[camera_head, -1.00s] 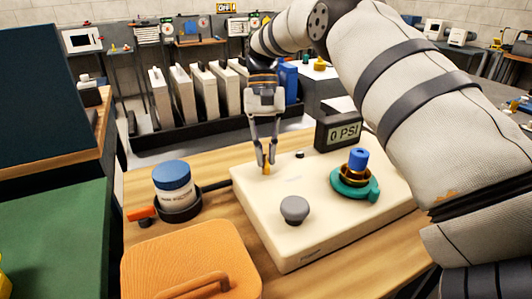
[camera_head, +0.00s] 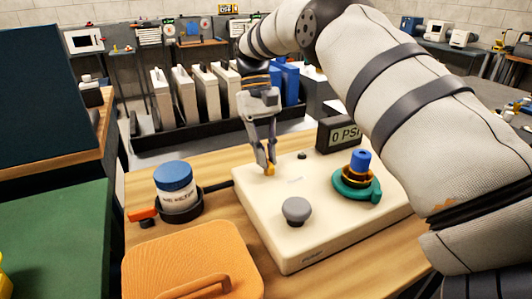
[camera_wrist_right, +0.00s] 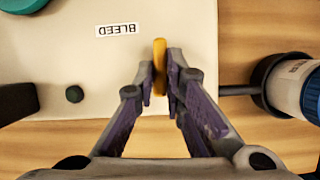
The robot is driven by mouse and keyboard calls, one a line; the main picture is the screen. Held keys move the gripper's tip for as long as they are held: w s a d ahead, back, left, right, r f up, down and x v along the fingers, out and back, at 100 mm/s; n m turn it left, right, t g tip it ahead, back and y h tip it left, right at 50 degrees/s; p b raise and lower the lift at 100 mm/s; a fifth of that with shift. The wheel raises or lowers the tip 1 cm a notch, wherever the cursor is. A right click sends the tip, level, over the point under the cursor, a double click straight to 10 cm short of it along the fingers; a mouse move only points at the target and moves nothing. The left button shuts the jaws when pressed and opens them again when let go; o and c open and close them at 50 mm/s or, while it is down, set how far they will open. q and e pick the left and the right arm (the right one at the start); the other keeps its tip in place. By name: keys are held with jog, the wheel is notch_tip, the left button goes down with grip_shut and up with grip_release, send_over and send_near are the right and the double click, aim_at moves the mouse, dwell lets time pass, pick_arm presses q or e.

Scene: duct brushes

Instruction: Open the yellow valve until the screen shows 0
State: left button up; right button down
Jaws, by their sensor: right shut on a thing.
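The yellow valve (camera_head: 270,169) is a small handle at the back left of the cream panel box (camera_head: 320,232). My right gripper (camera_head: 265,160) comes down on it from above. In the right wrist view the valve (camera_wrist_right: 160,66) is a narrow upright bar, and the fingers of my right gripper (camera_wrist_right: 160,85) are shut on its two sides. A label reading BLEED (camera_wrist_right: 116,30) lies beside it. The screen (camera_head: 344,134) at the back of the box reads "0 PSI", partly covered now by my right arm. My left gripper is not in view.
On the box are a grey knob (camera_head: 296,210), a teal ring with a brass and blue fitting (camera_head: 356,187) and a small black button (camera_head: 302,156). A blue-lidded jar (camera_head: 174,183) stands in a dark pan to the left. An orange case (camera_head: 190,262) lies in front.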

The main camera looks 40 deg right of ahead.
jog(key=c, duration=1.7)
grip_release()
jog(key=shift+o, duration=0.2)
notch_tip(320, 180, up, 10)
